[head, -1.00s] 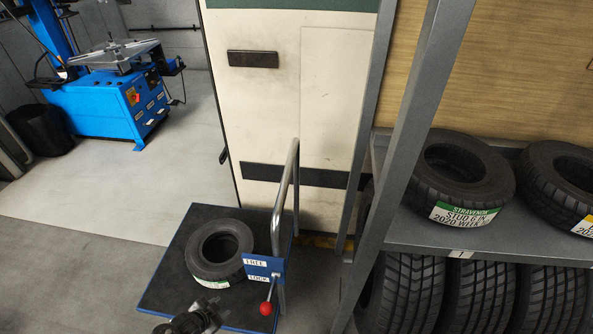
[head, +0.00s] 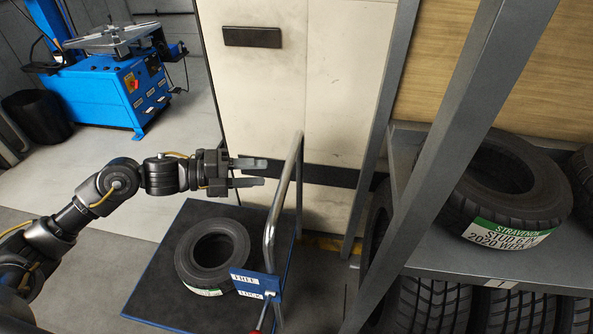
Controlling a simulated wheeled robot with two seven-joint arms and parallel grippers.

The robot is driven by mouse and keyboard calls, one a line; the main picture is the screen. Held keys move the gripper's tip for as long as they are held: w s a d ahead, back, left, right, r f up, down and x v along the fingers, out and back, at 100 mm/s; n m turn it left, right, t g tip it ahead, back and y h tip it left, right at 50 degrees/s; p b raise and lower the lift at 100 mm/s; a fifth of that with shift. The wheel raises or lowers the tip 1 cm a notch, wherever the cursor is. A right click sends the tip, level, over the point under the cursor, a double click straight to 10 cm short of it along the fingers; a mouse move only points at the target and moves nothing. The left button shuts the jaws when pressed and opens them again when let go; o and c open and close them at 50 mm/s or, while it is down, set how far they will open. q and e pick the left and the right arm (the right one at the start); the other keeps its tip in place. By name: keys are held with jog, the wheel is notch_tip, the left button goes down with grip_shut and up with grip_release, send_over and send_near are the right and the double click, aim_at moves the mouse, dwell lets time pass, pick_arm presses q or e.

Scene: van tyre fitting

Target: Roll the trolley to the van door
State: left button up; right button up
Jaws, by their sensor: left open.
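The trolley (head: 160,300) is a dark flat deck with blue edges, low in the middle of the head view. Its grey tubular push handle (head: 270,228) rises at the deck's right side. A small tyre (head: 186,267) lies flat on the deck. A blue plate marked FREE and LOCK (head: 243,276) is by the handle's foot, with a red lever (head: 262,318) cut off by the bottom edge. My left gripper (head: 266,173) is open, its fingers pointing right towards the handle, apart from it in the picture. My right gripper is not in view. A cream panel with a black handle (head: 252,37), seemingly the van, stands behind.
A grey rack (head: 400,210) with tyres (head: 505,190) on its shelf and below stands close on the right. A blue tyre machine (head: 100,95) and a black bin (head: 38,117) are at the back left. Floor (head: 150,180) is clear between machine and trolley.

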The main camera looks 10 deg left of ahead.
aim_at(291, 172)
pick_arm(q)
jog(key=x, duration=0.9)
jog(key=shift+a+b, duration=0.1)
jog(key=shift+b, duration=0.3)
jog(key=shift+w+d+f, duration=0.15)
jog(key=shift+w+d, duration=0.15)
jog(key=shift+d, duration=0.2)
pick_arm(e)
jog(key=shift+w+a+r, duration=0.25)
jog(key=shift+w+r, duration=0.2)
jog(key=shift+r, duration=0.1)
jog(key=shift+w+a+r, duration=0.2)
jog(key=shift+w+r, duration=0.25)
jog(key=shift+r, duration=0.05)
pick_arm(q)
grip_shut()
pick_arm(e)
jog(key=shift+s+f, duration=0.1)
